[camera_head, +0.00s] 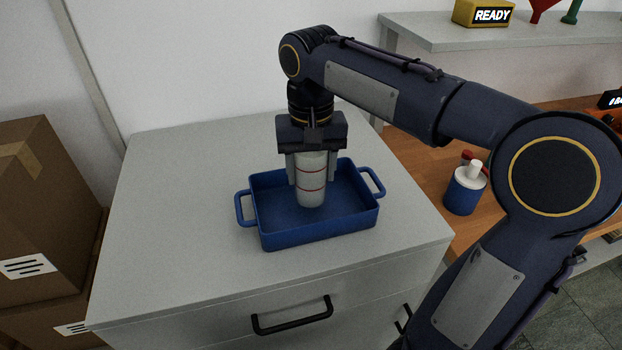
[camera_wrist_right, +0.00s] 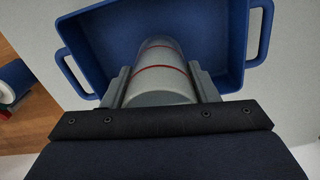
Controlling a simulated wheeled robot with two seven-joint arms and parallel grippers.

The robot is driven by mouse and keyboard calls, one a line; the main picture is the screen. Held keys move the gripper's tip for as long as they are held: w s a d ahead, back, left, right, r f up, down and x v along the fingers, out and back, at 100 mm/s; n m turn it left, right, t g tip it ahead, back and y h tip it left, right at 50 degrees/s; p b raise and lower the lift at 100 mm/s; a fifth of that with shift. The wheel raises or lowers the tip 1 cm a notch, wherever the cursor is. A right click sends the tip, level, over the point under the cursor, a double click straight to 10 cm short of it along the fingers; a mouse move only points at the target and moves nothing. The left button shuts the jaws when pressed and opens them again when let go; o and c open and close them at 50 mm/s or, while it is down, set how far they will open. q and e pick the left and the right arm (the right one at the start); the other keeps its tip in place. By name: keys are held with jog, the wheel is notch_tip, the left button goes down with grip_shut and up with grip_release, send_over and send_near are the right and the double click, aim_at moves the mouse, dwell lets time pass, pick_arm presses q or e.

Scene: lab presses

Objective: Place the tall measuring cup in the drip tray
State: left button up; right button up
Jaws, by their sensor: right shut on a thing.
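The tall measuring cup (camera_head: 311,181) is a pale grey cylinder with red rings. It is upright between the fingers of my right gripper (camera_head: 312,172), which is shut on it. In the head view the cup is over the inside of the blue drip tray (camera_head: 318,237), and its lower end appears at or close to the tray floor; I cannot tell if it touches. The right wrist view shows the cup (camera_wrist_right: 162,72) between both fingers, with the tray (camera_wrist_right: 95,38) around and beyond it. My left gripper is not in view.
The tray has two side handles and stands on a grey drawer cabinet (camera_head: 190,200). Cardboard boxes (camera_head: 40,205) stand at left. A blue container with a white top (camera_head: 464,190) stands on the wooden surface at right. A yellow READY box (camera_head: 483,13) is on the back shelf.

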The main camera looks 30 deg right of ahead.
aim_at(311, 182)
jog(key=shift+f, duration=1.3)
jog(key=shift+f, duration=0.1)
jog(key=shift+f, duration=0.15)
jog(key=o, duration=1)
jog(key=shift+c, duration=0.2)
notch_tip(311, 182, up, 12)
jog(key=shift+r+p, duration=0.25)
jog(key=shift+p, duration=0.75)
jog(key=shift+s, duration=0.1)
